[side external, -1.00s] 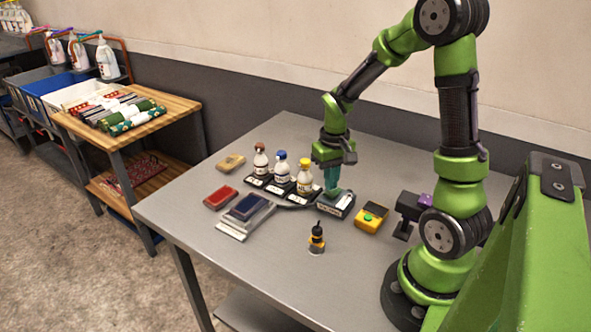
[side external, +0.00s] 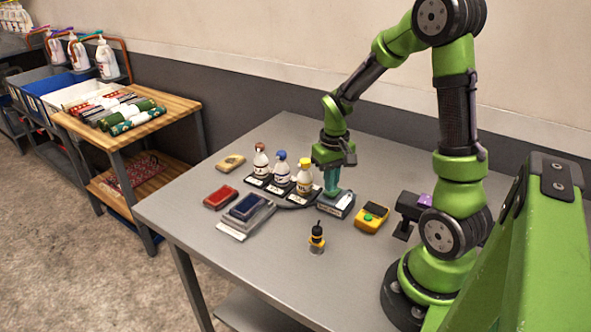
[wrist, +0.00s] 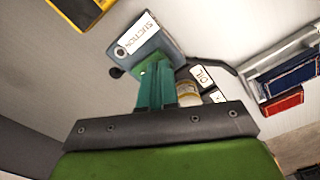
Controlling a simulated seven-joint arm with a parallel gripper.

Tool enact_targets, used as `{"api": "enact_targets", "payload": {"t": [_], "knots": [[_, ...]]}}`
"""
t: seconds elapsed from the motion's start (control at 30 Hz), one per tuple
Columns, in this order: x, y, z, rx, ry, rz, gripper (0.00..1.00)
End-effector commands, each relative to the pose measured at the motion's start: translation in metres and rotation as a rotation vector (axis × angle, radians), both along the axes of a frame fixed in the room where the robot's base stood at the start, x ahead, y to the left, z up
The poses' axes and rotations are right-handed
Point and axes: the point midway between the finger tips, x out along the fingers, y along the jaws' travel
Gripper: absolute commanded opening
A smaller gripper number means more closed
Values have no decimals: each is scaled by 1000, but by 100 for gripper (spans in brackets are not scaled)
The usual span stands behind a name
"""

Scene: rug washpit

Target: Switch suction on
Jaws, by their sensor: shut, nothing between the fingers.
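The suction switch box (side external: 340,209) is a small grey-blue box on the steel table, right of the bottles. In the wrist view its white label reads SUCTION (wrist: 140,35), with a small round spot by the label's end. A black knob (wrist: 116,72) shows at the box's lower left edge there. My gripper (side external: 331,192) points down with its teal fingers together and empty, at the left part of the box top. In the wrist view the fingertips (wrist: 156,70) overlap the box's near edge. The part under the tips is hidden, so contact and switch position cannot be told.
Bottles with brown, blue and yellow caps (side external: 304,178) stand on labelled black pads close left of my gripper. A yellow device with a green button (side external: 371,218) sits to the right. A small black-and-yellow item (side external: 317,238) stands in front. Red and blue blocks lie further left.

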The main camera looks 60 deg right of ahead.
Motion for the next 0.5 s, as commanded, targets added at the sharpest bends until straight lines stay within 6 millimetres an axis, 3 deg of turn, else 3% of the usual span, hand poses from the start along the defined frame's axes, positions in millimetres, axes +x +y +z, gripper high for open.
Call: {"api": "enact_targets", "payload": {"t": [0.5], "knots": [[0,0,-8,0,0,0,0]]}}
